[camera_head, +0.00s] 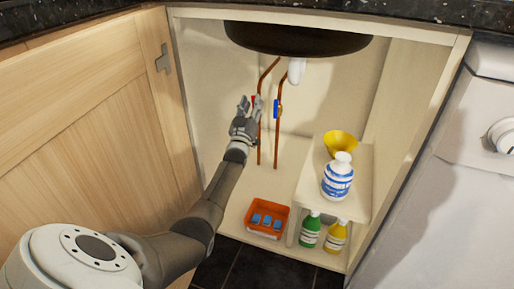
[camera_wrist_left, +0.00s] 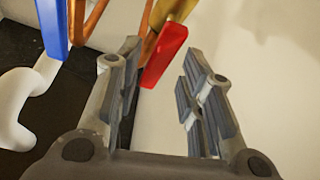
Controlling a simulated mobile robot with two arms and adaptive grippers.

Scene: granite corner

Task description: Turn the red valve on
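The red valve (camera_wrist_left: 166,54) has a flat red lever on a brass body, and in the left wrist view it lies just beyond and between my open fingers. In the head view only a bit of the red valve (camera_head: 253,99) shows behind my left gripper (camera_head: 249,106). In the left wrist view my left gripper (camera_wrist_left: 160,105) has its fingers spread, with nothing between the pads. Whether a fingertip touches the lever I cannot tell. A blue valve (camera_head: 277,109) sits on the copper pipe to the right; its handle also shows in the left wrist view (camera_wrist_left: 52,28). My right gripper is not in view.
The open cabinet door (camera_head: 90,110) stands at the left. A dark sink basin (camera_head: 298,40) with a white drain pipe (camera_head: 296,70) hangs above. A small shelf (camera_head: 352,205) holds a yellow bowl and a bottle. An orange tray (camera_head: 268,215) sits on the cabinet floor.

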